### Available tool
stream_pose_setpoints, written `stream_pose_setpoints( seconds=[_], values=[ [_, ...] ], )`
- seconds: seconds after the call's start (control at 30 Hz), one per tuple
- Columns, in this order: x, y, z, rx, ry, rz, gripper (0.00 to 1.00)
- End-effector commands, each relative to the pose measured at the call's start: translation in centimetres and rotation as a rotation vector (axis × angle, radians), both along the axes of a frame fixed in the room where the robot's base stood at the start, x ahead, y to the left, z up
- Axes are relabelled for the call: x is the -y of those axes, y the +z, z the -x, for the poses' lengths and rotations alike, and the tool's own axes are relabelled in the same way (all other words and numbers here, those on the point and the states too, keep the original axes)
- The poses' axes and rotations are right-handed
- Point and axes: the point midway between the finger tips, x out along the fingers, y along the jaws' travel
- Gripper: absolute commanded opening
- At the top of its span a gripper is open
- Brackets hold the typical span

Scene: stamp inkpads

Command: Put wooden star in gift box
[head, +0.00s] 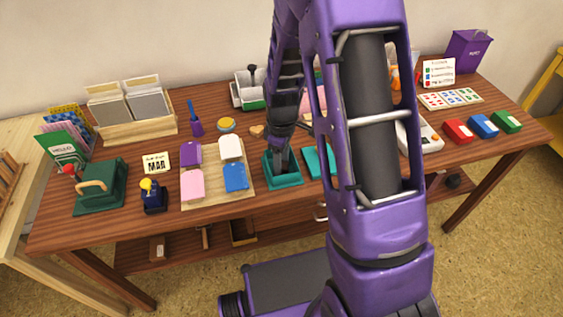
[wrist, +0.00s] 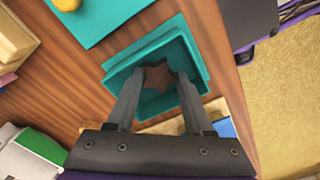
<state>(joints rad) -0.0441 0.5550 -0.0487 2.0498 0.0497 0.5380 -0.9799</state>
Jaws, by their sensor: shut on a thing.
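The teal open gift box (head: 284,184) stands near the front edge of the table, and it also shows in the wrist view (wrist: 199,62). My gripper (head: 282,168) reaches down into the box. In the wrist view, the brown wooden star (wrist: 160,77) is between the two fingertips of my gripper (wrist: 158,82), which is shut on it. The star is inside the box outline; I cannot tell whether it touches the bottom. In the head view my gripper and the box walls hide the star.
A flat teal piece (head: 318,163) lies just right of the box. A tray with several coloured pads (head: 217,172) is close on the left. A tan heart-like piece (head: 257,131) lies behind. Red, blue and green boxes (head: 483,126) stand far right.

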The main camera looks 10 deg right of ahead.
Motion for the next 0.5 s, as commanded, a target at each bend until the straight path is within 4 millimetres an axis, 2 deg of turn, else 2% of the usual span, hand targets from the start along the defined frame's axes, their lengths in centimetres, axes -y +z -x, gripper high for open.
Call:
stream_pose_setpoints(
  seconds=[0.27, 0.3, 0.47, 0.5],
  values=[
    [0.0, -0.28, -0.03, 0.001, 0.0, 0.0, 0.0],
    [0.0, -0.29, -0.03, 0.001, 0.0, 0.0, 0.54],
    [0.0, -0.18, -0.03, 0.001, 0.0, 0.0, 0.82],
    [0.0, -0.17, -0.03, 0.001, 0.0, 0.0, 0.82]
  ],
)
